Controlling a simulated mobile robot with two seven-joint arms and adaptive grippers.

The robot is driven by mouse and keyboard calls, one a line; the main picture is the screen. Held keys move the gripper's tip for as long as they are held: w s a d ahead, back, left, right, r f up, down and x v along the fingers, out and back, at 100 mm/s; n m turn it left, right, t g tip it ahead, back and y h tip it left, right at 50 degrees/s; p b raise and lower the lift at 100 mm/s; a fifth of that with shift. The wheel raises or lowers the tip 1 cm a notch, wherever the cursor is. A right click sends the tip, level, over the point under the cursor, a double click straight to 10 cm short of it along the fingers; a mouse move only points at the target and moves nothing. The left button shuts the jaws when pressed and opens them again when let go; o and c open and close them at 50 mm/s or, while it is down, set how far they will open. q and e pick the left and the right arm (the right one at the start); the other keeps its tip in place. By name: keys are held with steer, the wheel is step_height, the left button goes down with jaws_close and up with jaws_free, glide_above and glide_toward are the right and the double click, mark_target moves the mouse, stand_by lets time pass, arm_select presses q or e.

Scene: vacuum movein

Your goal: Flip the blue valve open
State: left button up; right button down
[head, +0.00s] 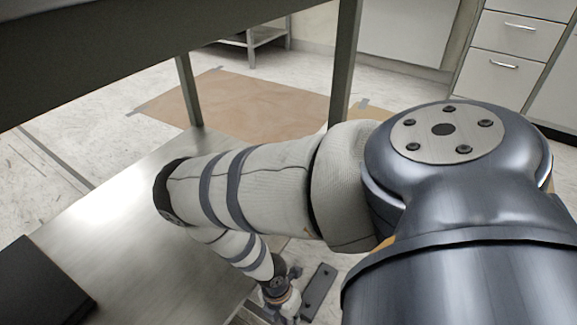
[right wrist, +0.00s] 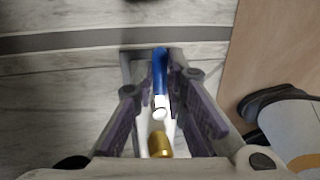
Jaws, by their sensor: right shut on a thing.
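The blue valve handle (right wrist: 160,72) shows in the right wrist view as a narrow upright blue bar with a white lower part. A brass fitting (right wrist: 159,144) lies below it in that picture. My right gripper (right wrist: 160,88) has its two dark purple-grey fingers on either side of the handle and is shut on it. The exact contact is hard to make out. In the head view my right arm reaches down past the metal table, with its wrist low at the bottom edge; the valve cannot be made out there. My left gripper is not in view.
A metal table (head: 125,215) with a lower shelf and legs stands close beside my right arm. A dark box (head: 38,285) sits at lower left. Brown sheeting (head: 240,103) lies on the pale floor. White drawers (head: 505,45) stand at back right.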

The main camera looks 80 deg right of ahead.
stand_by(0.3)
steer(key=c, duration=1.6)
jaws_free()
steer(key=shift+c, duration=0.2)
step_height(320, 180, up, 12)
steer(key=w, duration=0.2)
steer(key=shift+w+d, duration=0.15)
steer(key=shift+d, duration=0.2)
steer(key=shift+f, duration=0.15)
